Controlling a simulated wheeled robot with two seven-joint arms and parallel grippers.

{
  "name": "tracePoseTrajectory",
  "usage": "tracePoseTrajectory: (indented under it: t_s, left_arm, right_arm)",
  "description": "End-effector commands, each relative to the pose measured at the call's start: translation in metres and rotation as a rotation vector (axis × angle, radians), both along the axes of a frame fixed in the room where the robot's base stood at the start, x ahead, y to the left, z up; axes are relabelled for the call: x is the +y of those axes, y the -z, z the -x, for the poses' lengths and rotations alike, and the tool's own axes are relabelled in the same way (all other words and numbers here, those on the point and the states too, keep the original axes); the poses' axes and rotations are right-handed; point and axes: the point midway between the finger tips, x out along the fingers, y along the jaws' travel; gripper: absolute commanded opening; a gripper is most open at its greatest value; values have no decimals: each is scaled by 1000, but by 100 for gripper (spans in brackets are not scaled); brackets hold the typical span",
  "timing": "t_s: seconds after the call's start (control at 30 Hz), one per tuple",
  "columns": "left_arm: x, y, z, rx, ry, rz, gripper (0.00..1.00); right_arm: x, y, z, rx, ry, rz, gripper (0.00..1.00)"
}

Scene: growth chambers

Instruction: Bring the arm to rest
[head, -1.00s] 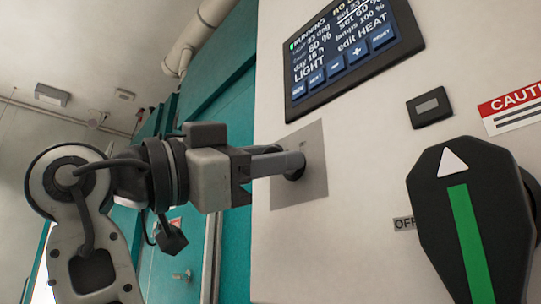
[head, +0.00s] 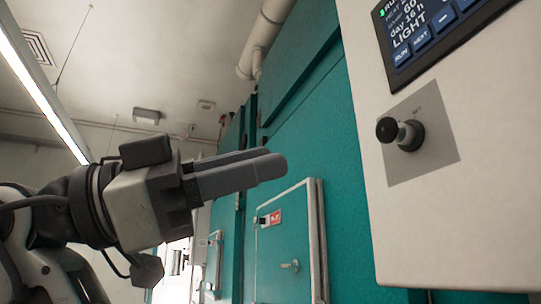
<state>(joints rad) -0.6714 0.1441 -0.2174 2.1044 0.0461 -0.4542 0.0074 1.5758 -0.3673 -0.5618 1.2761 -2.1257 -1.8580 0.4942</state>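No object shows at the fingertips. A small control with a black ball end (head: 387,130) sticks out of a grey plate (head: 430,160) on the white panel. The fingertips are apart from it, to its left and a little lower in the picture.
The white control panel (head: 450,240) with its dark display (head: 430,32) fills the right side. Teal chamber walls (head: 310,120) and a small teal door (head: 285,250) are behind my gripper. Open space lies between the fingertips and the panel.

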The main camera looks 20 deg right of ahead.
Motion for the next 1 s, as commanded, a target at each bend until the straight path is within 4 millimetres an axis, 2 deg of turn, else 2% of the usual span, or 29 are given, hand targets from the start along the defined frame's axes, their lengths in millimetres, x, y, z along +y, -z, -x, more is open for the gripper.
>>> tracePoseTrajectory:
  t_s: [0.6,0.7,0.77,0.87,0.97,1.0]
  left_arm:
    - [0,1,1,4,-1,-2,36]
    - [0,1,1,4,-1,-2,36]
    - [0,2,1,4,-1,-2,36]
    - [0,2,1,5,0,-2,36]
    - [0,2,2,6,0,-2,36]
    - [0,2,2,6,0,-2,36]
  right_arm:
    - [3,2,0,0,4,0,28]
    - [1,4,-6,23,-4,2,28]
    - [-3,9,-19,72,-21,8,28]
    - [-17,31,-62,228,-82,24,28]
    - [-33,70,-119,442,-183,48,28]
    - [-39,90,-142,530,-231,56,28]
